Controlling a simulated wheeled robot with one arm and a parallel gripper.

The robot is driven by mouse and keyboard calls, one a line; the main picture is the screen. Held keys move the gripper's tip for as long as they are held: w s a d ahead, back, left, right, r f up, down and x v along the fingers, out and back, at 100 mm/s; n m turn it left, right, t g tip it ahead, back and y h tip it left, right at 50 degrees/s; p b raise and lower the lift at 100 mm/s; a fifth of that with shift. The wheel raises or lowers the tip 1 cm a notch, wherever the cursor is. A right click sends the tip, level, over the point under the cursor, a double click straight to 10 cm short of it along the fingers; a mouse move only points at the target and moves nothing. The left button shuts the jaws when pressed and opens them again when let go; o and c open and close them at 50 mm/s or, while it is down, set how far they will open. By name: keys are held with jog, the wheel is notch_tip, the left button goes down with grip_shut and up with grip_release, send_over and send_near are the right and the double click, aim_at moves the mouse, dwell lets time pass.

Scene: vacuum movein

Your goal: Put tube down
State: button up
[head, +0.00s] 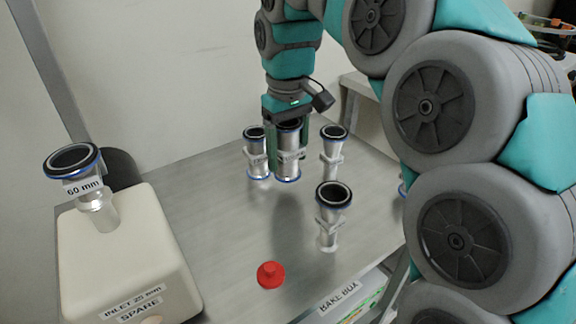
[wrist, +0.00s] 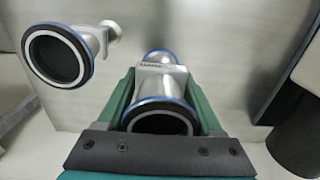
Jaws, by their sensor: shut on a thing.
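My gripper (head: 289,143) points down over the metal table (head: 215,205) and is shut on a metal tube (head: 289,166) with blue-rimmed, dark-mouthed ends. In the wrist view this held tube (wrist: 160,100) sits between the green fingers, its dark mouth facing the camera. In the head view it is upright between two other tubes; whether its base touches the table is hard to tell. One tube (head: 256,155) stands close on its left, another (head: 333,150) on its right, and a third (head: 331,215) nearer the front. The wrist view also shows a neighbouring tube (wrist: 62,57) at upper left.
A cream box labelled INLET 25 mm SPARE (head: 125,255) stands at the left with a 60 mm tube (head: 88,188) on top. A red knobbed cap (head: 271,274) lies near the table's front. A BAKE BOX label (head: 338,294) shows below the front edge. The table's left middle is clear.

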aim_at(288, 168)
jog(key=shift+f, duration=1.75)
jog(key=o, duration=1.5)
jog(key=shift+f, duration=0.1)
jog(key=shift+c, duration=0.2)
